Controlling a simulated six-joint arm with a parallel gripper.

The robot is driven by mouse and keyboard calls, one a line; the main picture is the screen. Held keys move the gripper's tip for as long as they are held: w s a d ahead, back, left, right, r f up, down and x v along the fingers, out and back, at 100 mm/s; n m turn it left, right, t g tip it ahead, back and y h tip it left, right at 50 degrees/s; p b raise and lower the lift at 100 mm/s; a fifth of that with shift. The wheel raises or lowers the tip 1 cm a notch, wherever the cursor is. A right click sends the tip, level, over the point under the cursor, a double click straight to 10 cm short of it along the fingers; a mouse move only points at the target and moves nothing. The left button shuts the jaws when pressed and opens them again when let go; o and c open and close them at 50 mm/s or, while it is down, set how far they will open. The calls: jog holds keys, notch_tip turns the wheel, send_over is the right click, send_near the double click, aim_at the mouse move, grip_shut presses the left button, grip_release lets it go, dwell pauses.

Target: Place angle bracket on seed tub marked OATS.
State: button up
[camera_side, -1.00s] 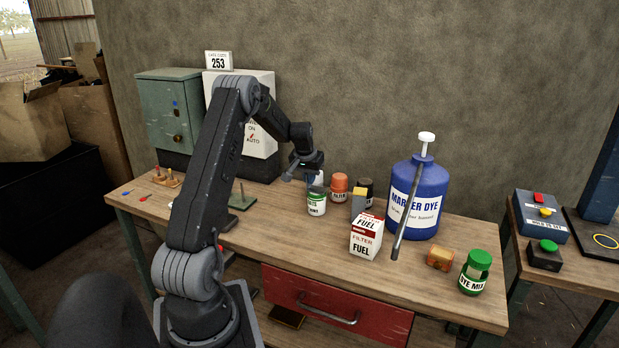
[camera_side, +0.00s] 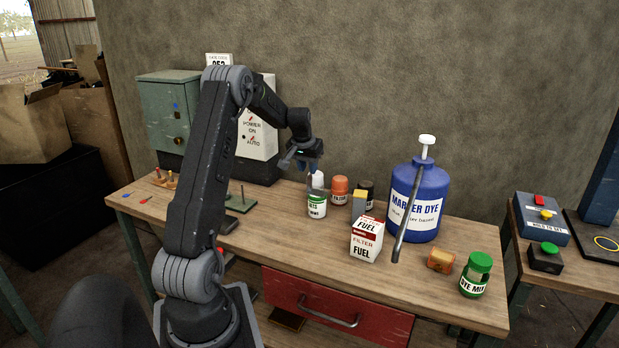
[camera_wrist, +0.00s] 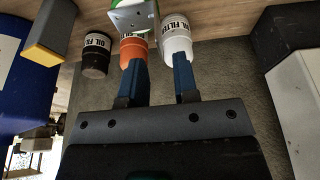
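The small white seed tub (camera_side: 317,209) with a green lid stands on the bench; its label is partly readable, ending in "TS". A light grey metal plate with holes, seemingly the angle bracket (camera_wrist: 131,16), lies against the green lid at the top of the wrist view; its upper part is cut off. In the side view the bracket is too small to make out clearly. My gripper (camera_side: 313,168) is just above and behind the tub. In the wrist view its two blue fingers (camera_wrist: 157,58) are spread, with nothing between them.
Orange, dark and white oil filters (camera_wrist: 134,47) stand close behind the tub. A yellow-and-grey block (camera_side: 359,201), a fuel filter box (camera_side: 367,239) and a blue marker dye jug (camera_side: 432,192) with a leaning rod stand right. A green spindle base (camera_side: 240,204) is left.

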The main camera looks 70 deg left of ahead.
jog(key=v, duration=0.6)
jog(key=d+r+m+t, duration=0.15)
jog(key=d+r, duration=0.35)
jog(key=d, duration=0.9)
jog(key=d+r+m, duration=0.3)
jog(key=d+r, duration=0.1)
jog(key=d, duration=1)
jog(key=s+d+f+m+t+h, duration=0.1)
jog(key=s+d+m, duration=0.3)
jog(key=s+d, duration=1)
jog(key=shift+d+f+t+h, duration=0.35)
jog(key=shift+d+f+h, duration=0.3)
jog(key=shift+d, duration=0.6)
